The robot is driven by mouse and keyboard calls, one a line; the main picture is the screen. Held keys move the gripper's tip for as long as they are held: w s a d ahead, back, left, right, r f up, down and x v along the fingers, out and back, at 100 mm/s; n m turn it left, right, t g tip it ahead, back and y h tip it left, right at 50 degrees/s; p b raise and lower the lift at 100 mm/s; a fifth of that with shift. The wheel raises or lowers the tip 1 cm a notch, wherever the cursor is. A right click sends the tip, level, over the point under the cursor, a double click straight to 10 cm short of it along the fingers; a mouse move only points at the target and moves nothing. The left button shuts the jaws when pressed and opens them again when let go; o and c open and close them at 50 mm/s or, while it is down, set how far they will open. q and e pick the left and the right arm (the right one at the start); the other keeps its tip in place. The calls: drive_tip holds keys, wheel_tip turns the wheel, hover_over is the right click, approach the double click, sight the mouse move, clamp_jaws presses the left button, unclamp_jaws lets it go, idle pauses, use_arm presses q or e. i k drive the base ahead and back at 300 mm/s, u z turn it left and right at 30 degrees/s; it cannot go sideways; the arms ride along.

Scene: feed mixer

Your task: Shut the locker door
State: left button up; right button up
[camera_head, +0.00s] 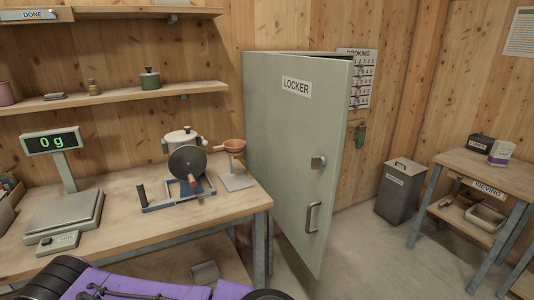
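The locker door (290,130) is a tall grey-green panel with a LOCKER label (296,87). It stands right of the workbench, in the middle of the head view. It appears swung open, its free right edge standing out into the room. A latch plate (318,162) and a bar handle (312,216) are near that edge. The locker's body is mostly hidden behind the door; only a strip of its top (310,54) shows. Neither of my grippers is in view.
The workbench (110,240) at left bears a scale (65,210) reading 0 g and a hand-cranked device (187,165). Its right end is close to the door. A grey bin (400,190) and a side table (490,170) stand at right. The floor (370,255) right of the door is clear.

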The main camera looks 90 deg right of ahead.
sight(308, 97)
drive_tip(key=z, duration=2.95)
drive_tip(key=i, duration=1.65)
drive_tip(key=z, duration=0.7)
drive_tip(key=k, duration=0.95)
drive_tip(key=u, duration=0.7)
drive_tip(key=i, duration=0.35)
drive_tip(key=z, duration=0.3)
